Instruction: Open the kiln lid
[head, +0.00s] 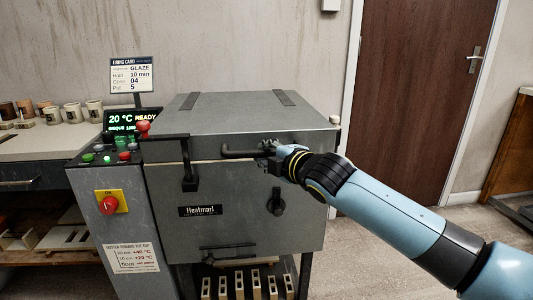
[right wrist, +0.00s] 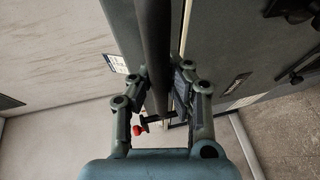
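The grey metal kiln (head: 205,190) stands in the middle of the head view with its lid (head: 245,108) down. A dark handle bar (head: 238,154) runs along the lid's front edge, with a bracket at its left. My right gripper (head: 266,153) is at the right part of the bar. In the right wrist view, the handle bar (right wrist: 156,50) passes between the two fingers (right wrist: 162,85). My left gripper shows in neither view.
A control cabinet (head: 120,215) with a red knob and display stands left of the kiln, beside a shelf with cups (head: 70,112). A brown door (head: 420,95) is behind at right. The wall above the lid looks clear.

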